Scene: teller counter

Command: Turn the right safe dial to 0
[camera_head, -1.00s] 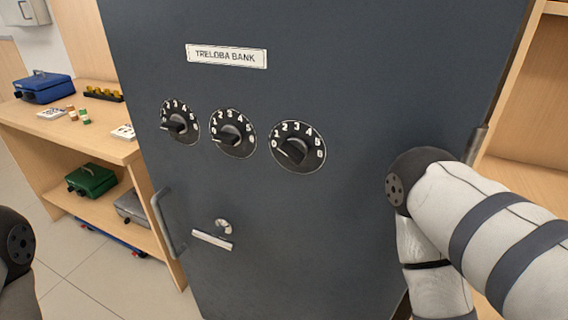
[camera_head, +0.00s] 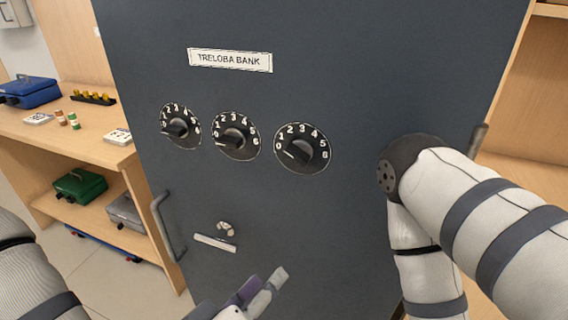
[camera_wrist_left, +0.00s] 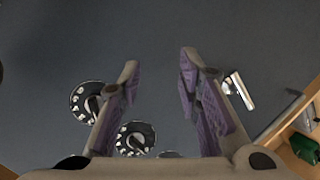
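The right safe dial (camera_head: 302,148) is a round black dial with white numbers on the grey safe door. Its pointer is turned to the left, close to the 0 and slightly below it; I cannot tell if it lines up exactly. The dial also shows at the left in the left wrist view (camera_wrist_left: 88,102). My left gripper (camera_head: 262,290) is low in front of the door, below the dial and apart from it. In the left wrist view its purple-padded fingers (camera_wrist_left: 160,62) are spread with nothing between them. My right gripper is out of view; only my right arm shows.
The middle dial (camera_head: 236,136) and left dial (camera_head: 180,127) sit left of the right dial. Below are a lever (camera_head: 216,241) and a door handle (camera_head: 168,228). Shelves at the left hold a blue box (camera_head: 30,93) and a green box (camera_head: 80,188).

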